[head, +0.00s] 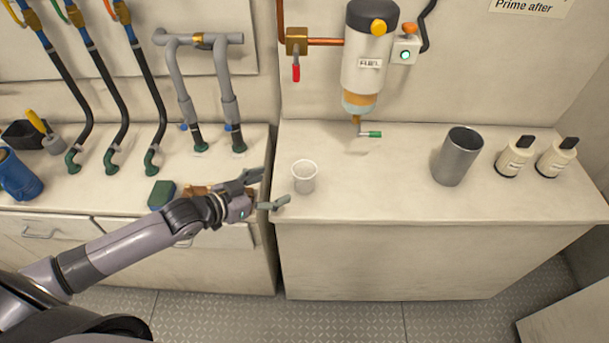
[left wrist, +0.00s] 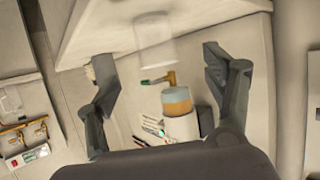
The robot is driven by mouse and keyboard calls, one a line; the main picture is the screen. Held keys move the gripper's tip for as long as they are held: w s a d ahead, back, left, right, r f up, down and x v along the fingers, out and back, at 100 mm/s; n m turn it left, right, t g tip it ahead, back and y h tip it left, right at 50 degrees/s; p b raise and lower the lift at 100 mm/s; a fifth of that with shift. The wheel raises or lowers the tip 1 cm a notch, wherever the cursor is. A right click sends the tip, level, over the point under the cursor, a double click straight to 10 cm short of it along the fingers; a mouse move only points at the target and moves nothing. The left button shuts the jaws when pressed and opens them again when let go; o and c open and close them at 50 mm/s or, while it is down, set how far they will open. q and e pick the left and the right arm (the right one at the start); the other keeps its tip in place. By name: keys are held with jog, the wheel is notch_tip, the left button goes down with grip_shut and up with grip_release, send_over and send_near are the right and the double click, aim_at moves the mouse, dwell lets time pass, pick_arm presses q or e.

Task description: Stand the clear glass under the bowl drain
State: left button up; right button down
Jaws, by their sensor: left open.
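The clear glass (head: 305,177) stands upright on the right-hand counter, near its left end. It also shows as a pale, see-through shape beyond the fingertips in the left wrist view (left wrist: 153,38). My left gripper (head: 268,190) is open and empty, just left of the glass, with its fingers pointing towards it. The fuel filter (head: 362,65) hangs on the wall with an amber bowl (head: 359,103) at its bottom. The bowl drain with its green lever (head: 373,134) sits below the bowl, to the right of and behind the glass. My right gripper is out of view.
A grey metal cup (head: 458,157) and two white bottles (head: 515,157) stand to the right on the counter (head: 400,199). The counter under the drain is clear.

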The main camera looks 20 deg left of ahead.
aim_at(294, 178)
pick_arm(q)
jog(key=x, duration=0.6)
jog(key=shift+w+d+p, duration=0.15)
jog(key=shift+p, duration=0.2)
jog(key=shift+w+d+f+p, duration=0.15)
jog(key=shift+w+d+p, duration=0.2)
jog(key=shift+w, duration=0.15)
jog(key=x, duration=0.3)
jog(key=shift+d+f+p, duration=0.1)
jog(key=shift+d+p, duration=0.2)
jog(key=shift+p, duration=0.1)
jog(key=shift+w+d+f, duration=0.2)
jog(key=shift+w+f, duration=0.05)
jog(key=shift+w, duration=0.05)
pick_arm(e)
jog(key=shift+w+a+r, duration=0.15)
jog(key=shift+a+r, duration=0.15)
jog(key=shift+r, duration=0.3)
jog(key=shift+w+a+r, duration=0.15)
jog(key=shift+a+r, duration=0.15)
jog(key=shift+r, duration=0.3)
